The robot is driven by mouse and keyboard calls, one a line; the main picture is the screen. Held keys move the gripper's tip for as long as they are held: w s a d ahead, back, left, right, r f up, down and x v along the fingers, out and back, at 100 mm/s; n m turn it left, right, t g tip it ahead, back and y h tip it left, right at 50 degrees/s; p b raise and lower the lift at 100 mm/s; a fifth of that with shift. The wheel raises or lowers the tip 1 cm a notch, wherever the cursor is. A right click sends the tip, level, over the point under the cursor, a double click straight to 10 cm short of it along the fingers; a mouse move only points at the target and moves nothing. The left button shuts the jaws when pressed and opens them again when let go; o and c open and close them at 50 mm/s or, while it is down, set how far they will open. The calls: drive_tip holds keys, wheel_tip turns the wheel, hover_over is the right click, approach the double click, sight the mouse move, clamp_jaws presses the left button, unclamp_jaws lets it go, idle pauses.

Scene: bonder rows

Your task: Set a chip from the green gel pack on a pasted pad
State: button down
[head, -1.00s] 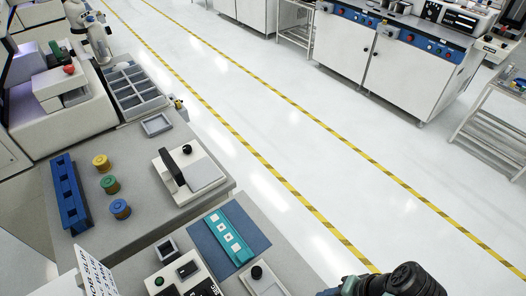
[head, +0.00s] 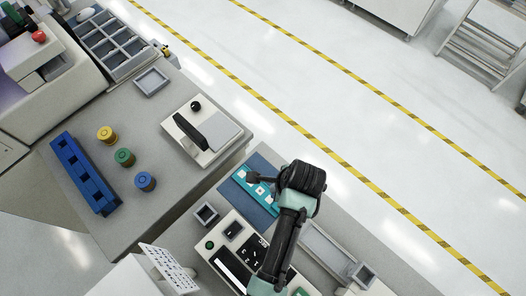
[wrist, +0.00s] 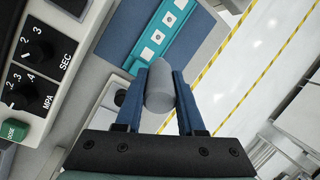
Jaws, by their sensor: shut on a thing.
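My gripper (wrist: 160,76) is shut on a plain grey cylinder (wrist: 160,92), held between its blue fingers in the wrist view. A teal strip (wrist: 186,28) with several white pads lies just beyond the fingertips; its near end is partly hidden by them. The strip also shows in the head view (head: 241,175), partly covered by my arm. Whether the pads bear paste is too small to tell. A green round pot (head: 124,157) stands on the left bench among other pots. I cannot make out a green gel pack or a loose chip.
The strip lies on a blue mat (wrist: 118,32). A control panel with knobs (wrist: 38,58) stands left of my gripper. A white press-like device (head: 226,134), a blue slotted rack (head: 77,170) and a small tray (head: 206,214) are nearby. The floor aisle is open.

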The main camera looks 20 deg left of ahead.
drive_tip(key=a+f+m+b, duration=0.1)
drive_tip(key=m, duration=0.1)
drive_tip(key=a+f+m+b, duration=0.1)
drive_tip(key=f+m, duration=0.1)
drive_tip(key=m, duration=0.1)
drive_tip(key=a+f+m+t+b, duration=0.1)
drive_tip(key=a+f+m, duration=0.1)
drive_tip(key=shift+s+f+b, duration=0.2)
drive_tip(key=shift+s+b, duration=0.15)
drive_tip(key=shift+b, duration=0.05)
idle(0.3)
drive_tip(key=shift+f+b, duration=0.3)
drive_tip(key=shift+f, duration=0.2)
idle(1.1)
drive_tip(key=shift+s+f, duration=0.15)
idle(1.3)
drive_tip(key=shift+p, duration=0.4)
wheel_tip(320, 180, up, 7)
drive_tip(key=p, duration=0.7)
